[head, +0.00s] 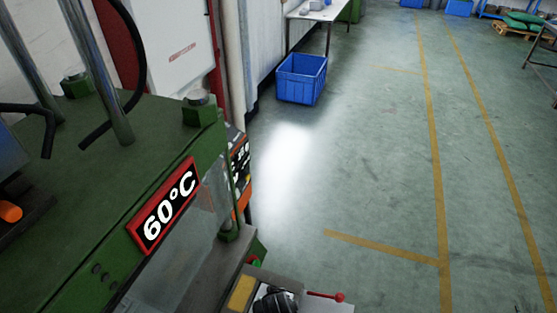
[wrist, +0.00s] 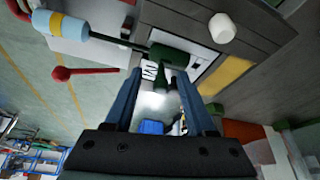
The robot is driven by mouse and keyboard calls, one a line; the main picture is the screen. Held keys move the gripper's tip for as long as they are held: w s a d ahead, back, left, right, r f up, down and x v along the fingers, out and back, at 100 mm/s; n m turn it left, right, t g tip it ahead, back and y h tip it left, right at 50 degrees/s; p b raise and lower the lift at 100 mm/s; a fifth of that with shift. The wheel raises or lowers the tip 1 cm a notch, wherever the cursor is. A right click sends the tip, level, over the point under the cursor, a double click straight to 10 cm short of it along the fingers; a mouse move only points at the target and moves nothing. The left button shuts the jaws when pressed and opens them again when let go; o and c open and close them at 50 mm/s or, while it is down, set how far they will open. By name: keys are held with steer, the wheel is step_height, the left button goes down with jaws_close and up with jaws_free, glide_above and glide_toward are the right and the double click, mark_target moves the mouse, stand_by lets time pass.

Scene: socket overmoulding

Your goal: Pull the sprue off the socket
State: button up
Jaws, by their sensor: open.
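In the wrist view my gripper (wrist: 157,92) has its two blue-grey fingers apart, with nothing held between them. Just beyond the fingertips are a dark green part (wrist: 172,55) and a small white part (wrist: 151,69) on a light surface. I cannot tell whether either one is the socket or the sprue. In the head view, a dark shape (head: 275,300) at the bottom edge is cut off and unclear; the socket and the sprue cannot be made out there.
A red-balled lever (head: 338,297) juts from the bench, also in the wrist view (wrist: 64,73), near a yellow block (head: 241,293). The wrist view shows a white knob (wrist: 222,28) and a pale blue cylinder (wrist: 62,25). A green press (head: 60,180) fills the left; a blue crate (head: 301,79) stands beyond.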

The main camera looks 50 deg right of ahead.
jaws_close()
steer(key=c, duration=0.6)
jaws_free()
jaws_close()
steer(key=shift+w+a+r, duration=0.1)
steer(key=shift+w+a, duration=0.05)
steer(key=shift+w, duration=0.1)
stand_by(1.0)
step_height(320, 180, up, 6)
steer(key=p, duration=0.6)
